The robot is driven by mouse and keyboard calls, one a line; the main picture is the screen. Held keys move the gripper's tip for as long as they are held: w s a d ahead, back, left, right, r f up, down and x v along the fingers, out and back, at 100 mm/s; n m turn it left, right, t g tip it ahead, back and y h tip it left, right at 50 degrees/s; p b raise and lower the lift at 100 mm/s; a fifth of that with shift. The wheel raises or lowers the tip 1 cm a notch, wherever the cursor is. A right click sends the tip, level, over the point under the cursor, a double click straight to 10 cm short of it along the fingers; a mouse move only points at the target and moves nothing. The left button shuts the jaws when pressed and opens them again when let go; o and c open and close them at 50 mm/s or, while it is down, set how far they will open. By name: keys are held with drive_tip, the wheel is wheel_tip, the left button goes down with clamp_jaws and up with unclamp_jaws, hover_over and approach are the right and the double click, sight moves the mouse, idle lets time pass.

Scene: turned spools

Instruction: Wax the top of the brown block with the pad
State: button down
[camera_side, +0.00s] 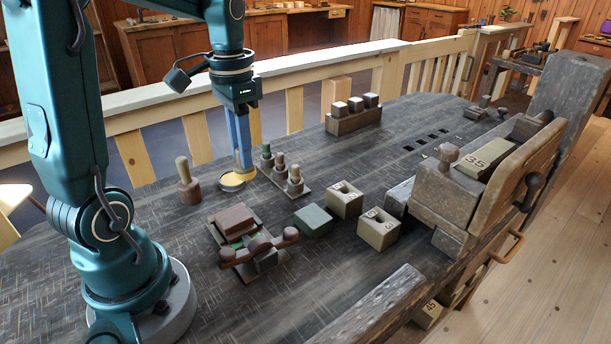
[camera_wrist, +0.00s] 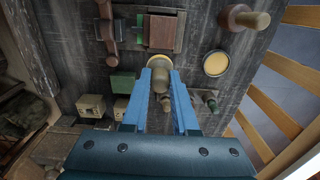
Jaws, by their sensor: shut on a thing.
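The reddish-brown block (camera_side: 235,219) lies flat in a wooden holder with a knobbed bar in the side view. My gripper (camera_side: 241,168) is shut on the pad, a pale, round wooden piece (camera_wrist: 160,70) between the blue fingertips in the wrist view. In the side view the pad is mostly hidden. My gripper is just above and beside a shallow tin of yellow wax (camera_side: 234,181), behind and right of the block. The tin also shows in the wrist view (camera_wrist: 215,63).
A rack of small turned spools (camera_side: 282,172) stands just right of my gripper. A brown turned piece with a pale handle (camera_side: 188,184) stands to the left. A green block (camera_side: 313,220) and numbered blocks (camera_side: 377,229) lie right of the holder.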

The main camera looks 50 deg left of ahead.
drive_tip(key=shift+a+f, duration=0.1)
drive_tip(key=shift+a, duration=0.05)
drive_tip(key=shift+s+f, duration=0.1)
drive_tip(key=shift+f, duration=3.4)
drive_tip(key=shift+s+f, duration=0.2)
drive_tip(key=shift+f, duration=0.15)
drive_tip(key=shift+s, duration=3)
drive_tip(key=shift+w, duration=3.2)
drive_tip(key=shift+s, duration=3.3)
drive_tip(key=shift+w, duration=3.5)
drive_tip(key=shift+s+r, duration=0.15)
drive_tip(key=shift+r, duration=3.85)
